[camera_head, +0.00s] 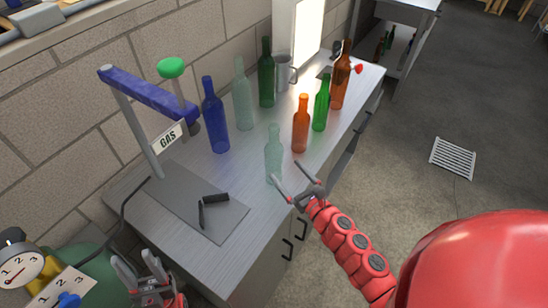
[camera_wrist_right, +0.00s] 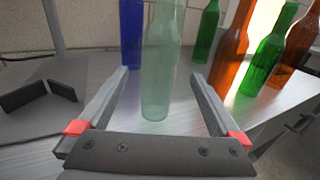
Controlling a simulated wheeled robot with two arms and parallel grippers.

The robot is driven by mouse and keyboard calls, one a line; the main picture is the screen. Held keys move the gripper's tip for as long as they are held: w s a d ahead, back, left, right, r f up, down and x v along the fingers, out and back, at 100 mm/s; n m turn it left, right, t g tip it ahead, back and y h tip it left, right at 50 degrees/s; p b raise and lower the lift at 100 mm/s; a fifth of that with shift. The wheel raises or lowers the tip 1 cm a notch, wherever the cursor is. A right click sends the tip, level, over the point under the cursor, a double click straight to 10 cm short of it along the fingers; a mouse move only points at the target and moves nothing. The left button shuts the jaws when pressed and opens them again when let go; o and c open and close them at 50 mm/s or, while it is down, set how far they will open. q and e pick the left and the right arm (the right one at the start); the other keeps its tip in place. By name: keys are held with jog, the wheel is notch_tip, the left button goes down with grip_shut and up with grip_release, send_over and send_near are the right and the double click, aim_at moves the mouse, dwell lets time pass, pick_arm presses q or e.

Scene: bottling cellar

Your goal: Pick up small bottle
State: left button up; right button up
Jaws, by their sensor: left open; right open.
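A small pale clear-green bottle (camera_head: 273,155) stands upright near the front edge of the workbench. In the right wrist view this bottle (camera_wrist_right: 160,75) is centred, with a finger to either side in the picture. My right gripper (camera_head: 286,172) is open and empty, its fingertips close to the bottle; contact cannot be told. A small orange bottle (camera_head: 300,127) and a small green bottle (camera_head: 321,105) stand further along the bench. My left gripper (camera_head: 134,258) is open and empty at the lower left, away from the bottles.
Taller bottles stand behind: blue (camera_head: 214,117), pale clear (camera_head: 241,97), dark green (camera_head: 266,75) and orange (camera_head: 341,78). A metal mug (camera_head: 284,73) is near the wall.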

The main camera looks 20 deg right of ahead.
aim_at(279, 163)
jog(key=p+x, duration=0.1)
jog(key=x, duration=0.4)
jog(key=shift+w+a+p, duration=0.15)
jog(key=shift+w+p, duration=0.05)
jog(key=shift+p, duration=0.1)
jog(key=shift+w+a+p, duration=0.1)
jog(key=shift+w+p, duration=0.45)
jog(key=shift+w, duration=0.1)
jog(key=p+x, duration=0.1)
jog(key=x, duration=0.1)
jog(key=shift+w+a+f+p, duration=0.1)
jog(key=shift+w+f+p, duration=0.1)
jog(key=shift+w+p, duration=0.15)
jog(key=shift+w+a+f, duration=0.15)
jog(key=shift+w, duration=0.35)
grip_shut()
